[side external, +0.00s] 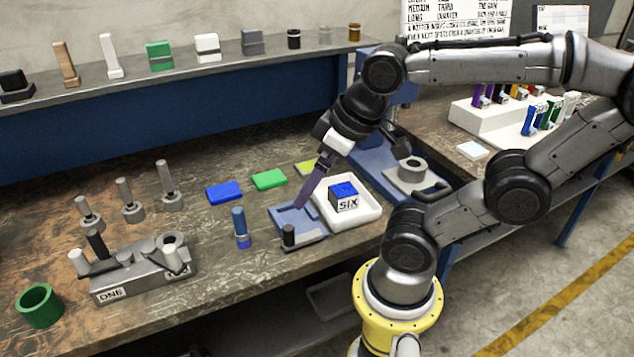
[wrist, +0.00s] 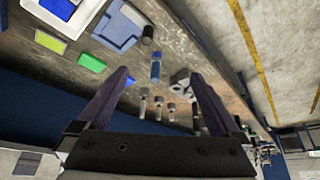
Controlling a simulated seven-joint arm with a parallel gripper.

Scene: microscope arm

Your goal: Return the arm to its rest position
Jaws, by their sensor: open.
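My gripper (side external: 302,204) hangs over the workbench on my raised arm, with its fingers pointing down and left. In the side view its fingertips overlap the blue tray (side external: 282,214), and I cannot tell the exact height from that view. In the wrist view my gripper (wrist: 163,78) shows two dark purple fingers spread wide apart with nothing between them. Beyond them lie the bench top and a blue-topped cylinder (wrist: 155,72). The fingers touch no object in the wrist view.
A white tray (side external: 368,213) with a blue block marked SIX (side external: 344,197) stands beside the blue tray. The blue cylinder (side external: 241,228), a grey fixture marked ONE (side external: 135,280), and a green ring (side external: 40,305) stand to the left. A shelf (side external: 215,68) with blocks runs along the back.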

